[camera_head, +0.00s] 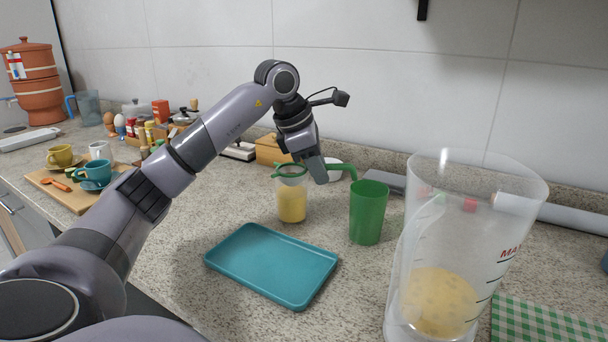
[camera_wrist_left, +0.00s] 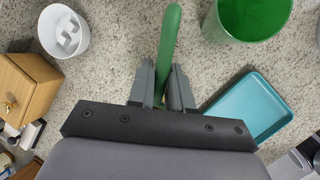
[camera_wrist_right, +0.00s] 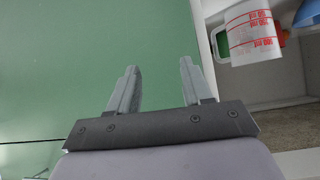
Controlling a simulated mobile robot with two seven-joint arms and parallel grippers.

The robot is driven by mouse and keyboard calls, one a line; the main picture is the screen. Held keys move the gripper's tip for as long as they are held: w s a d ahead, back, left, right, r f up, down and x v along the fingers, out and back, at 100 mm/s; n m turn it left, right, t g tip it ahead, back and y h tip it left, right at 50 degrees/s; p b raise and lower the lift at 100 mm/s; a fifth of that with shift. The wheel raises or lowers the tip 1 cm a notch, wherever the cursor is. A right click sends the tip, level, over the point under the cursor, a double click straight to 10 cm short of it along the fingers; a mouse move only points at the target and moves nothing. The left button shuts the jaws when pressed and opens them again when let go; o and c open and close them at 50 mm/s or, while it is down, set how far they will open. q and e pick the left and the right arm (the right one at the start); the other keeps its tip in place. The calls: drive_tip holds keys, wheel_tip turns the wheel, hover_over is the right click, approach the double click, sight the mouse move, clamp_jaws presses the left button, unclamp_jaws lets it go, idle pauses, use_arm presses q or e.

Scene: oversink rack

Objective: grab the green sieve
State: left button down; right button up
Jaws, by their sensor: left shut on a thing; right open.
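The green sieve (camera_head: 291,170) is at the mouth of a clear glass (camera_head: 291,204) with yellow contents in the head view. I cannot tell whether it rests on the rim. Its green handle (camera_head: 343,166) points right. My left gripper (camera_head: 318,174) is over the handle. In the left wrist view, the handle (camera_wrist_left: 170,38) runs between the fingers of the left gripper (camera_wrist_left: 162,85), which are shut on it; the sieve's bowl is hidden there. My right gripper (camera_wrist_right: 158,82) is open and empty in the right wrist view, and out of the head view.
A green cup (camera_head: 368,213) stands right of the glass, with a large clear jug (camera_head: 462,220) farther right. A teal tray (camera_head: 272,264) lies in front. A wooden box (camera_head: 271,151) and white bowl (camera_wrist_left: 64,31) are near. A green surface (camera_wrist_right: 60,60) faces the right wrist camera.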

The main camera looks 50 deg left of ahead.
use_arm(q)
drive_tip(key=shift+r, duration=0.1)
wheel_tip(320, 180, up, 20)
drive_tip(key=p, duration=0.6)
use_arm(e)
drive_tip(key=shift+s+d+r, duration=0.15)
drive_tip(key=shift+d+r, duration=0.05)
drive_tip(key=shift+r, duration=0.4)
drive_tip(key=shift+s+d+r, duration=0.1)
drive_tip(key=shift+d+r, duration=0.05)
drive_tip(key=shift+r, duration=0.45)
drive_tip(key=shift+s+d+r, duration=0.15)
drive_tip(key=shift+d+r, duration=0.05)
drive_tip(key=shift+r, duration=0.4)
